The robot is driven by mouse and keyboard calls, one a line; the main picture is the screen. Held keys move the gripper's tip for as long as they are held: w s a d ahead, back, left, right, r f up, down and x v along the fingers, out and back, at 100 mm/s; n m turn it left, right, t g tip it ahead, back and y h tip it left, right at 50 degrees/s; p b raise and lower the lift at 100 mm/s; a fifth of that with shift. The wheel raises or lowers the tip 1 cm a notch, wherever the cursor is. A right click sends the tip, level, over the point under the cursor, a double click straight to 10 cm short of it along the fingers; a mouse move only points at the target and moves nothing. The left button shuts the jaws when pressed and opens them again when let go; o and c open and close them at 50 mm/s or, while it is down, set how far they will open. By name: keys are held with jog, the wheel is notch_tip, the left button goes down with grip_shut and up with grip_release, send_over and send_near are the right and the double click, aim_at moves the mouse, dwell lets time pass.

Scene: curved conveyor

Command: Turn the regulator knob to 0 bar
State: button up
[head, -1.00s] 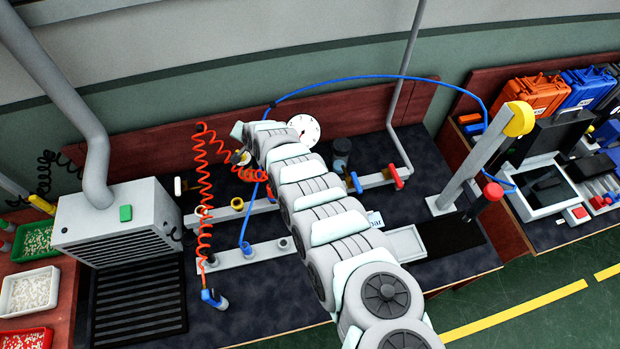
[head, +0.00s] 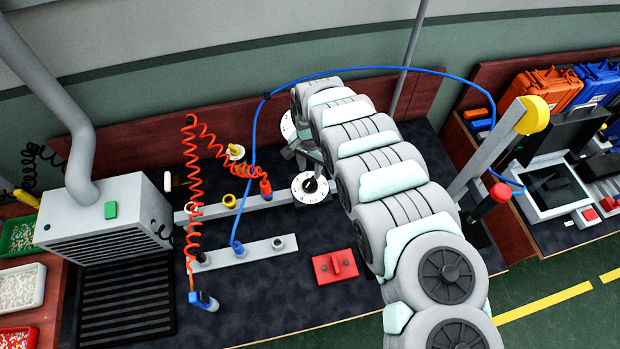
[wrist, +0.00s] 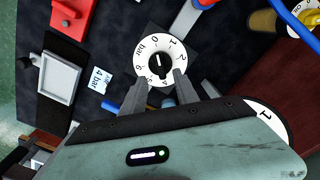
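The regulator knob (head: 310,186) is a black grip in the middle of a round white dial on the bench, and it also shows in the wrist view (wrist: 158,66). The dial (wrist: 143,72) carries numbers and the word bar. A pale mark shows on the knob; I cannot read its exact setting. My gripper (wrist: 158,84) is open, its two grey fingers apart and pointing at the near part of the dial. Nothing is between the fingertips, and I cannot tell whether they touch the dial. In the head view my gripper (head: 296,150) is just behind the knob, partly hidden by my arm.
A white gauge (head: 288,126) stands behind my gripper, partly hidden. A card reading 4 bar (wrist: 100,82) lies near the dial. A red plate with a handle (head: 335,267) lies in front. A red coiled hose (head: 193,200) and a blue hose (head: 254,140) rise at the left.

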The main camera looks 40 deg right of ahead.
aim_at(310, 182)
notch_tip(310, 182, down, 6)
jog(key=shift+a+b, duration=0.1)
jog(key=shift+b, duration=0.2)
jog(key=shift+f, duration=0.4)
grip_shut()
dwell(0.4)
